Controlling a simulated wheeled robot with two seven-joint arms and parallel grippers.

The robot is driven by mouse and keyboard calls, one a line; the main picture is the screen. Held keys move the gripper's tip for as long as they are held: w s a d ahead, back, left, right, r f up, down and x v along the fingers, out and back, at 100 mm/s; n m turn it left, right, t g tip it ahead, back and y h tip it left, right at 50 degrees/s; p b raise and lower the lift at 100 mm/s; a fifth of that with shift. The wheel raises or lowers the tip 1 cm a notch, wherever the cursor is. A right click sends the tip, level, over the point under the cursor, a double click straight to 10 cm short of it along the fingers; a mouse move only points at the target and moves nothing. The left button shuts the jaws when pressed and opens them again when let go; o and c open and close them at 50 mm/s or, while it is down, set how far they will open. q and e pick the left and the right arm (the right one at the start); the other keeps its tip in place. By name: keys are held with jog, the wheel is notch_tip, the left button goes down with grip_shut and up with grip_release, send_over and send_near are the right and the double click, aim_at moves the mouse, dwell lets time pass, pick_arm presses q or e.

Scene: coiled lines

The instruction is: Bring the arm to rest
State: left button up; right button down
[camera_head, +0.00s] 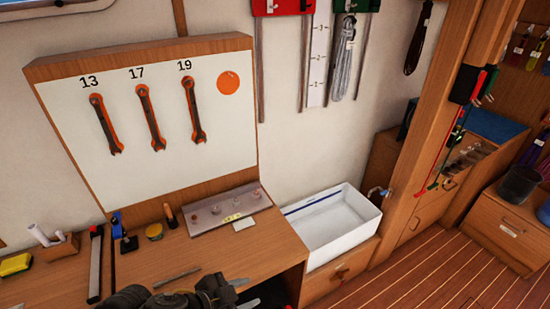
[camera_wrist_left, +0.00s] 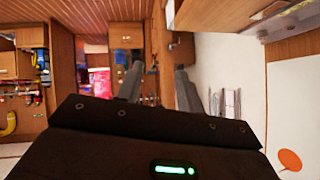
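My left gripper (camera_head: 243,293) shows at the bottom edge of the head view, over the front of the wooden workbench (camera_head: 220,257). Its two grey fingers point right and are apart, with nothing visible between them. In the left wrist view the fingers (camera_wrist_left: 160,88) also stand apart and empty, with the room beyond them. Part of my dark left arm (camera_head: 150,298) shows along the bottom edge; the rest is cut off. My right gripper is in neither view.
A tool board with several wrenches (camera_head: 152,117) stands behind the bench. A metal plate (camera_head: 228,208) with small knobs and a pen-like rod (camera_head: 177,277) lie on the bench. A white basin (camera_head: 340,238) is to the right. Coiled lines (camera_head: 342,62) hang on the wall. Floor is clear at lower right.

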pick_arm(q)
jog(key=s+a+f+n+g+y, duration=0.2)
jog(key=s+a+f+n+y, duration=0.2)
jog(key=s+a+f+n, duration=0.25)
jog(key=s+a+f+n+g+y, duration=0.1)
jog(key=s+a+f+n+y, duration=0.3)
jog(key=s+a, duration=0.45)
notch_tip(320, 180, down, 35)
jog(key=s+a+g+b, duration=0.1)
jog(key=a+g+b, duration=0.1)
jog(key=b, duration=0.6)
jog(key=s+a+f+b, duration=0.1)
jog(key=s+f+b, duration=0.1)
jog(key=s+f, duration=0.6)
jog(key=s+a+f+g+b, duration=0.1)
jog(key=s+a+f+b, duration=0.1)
jog(key=s+f, duration=0.6)
notch_tip(320, 180, down, 4)
jog(key=shift+f+b, duration=0.2)
jog(key=shift+b, duration=0.65)
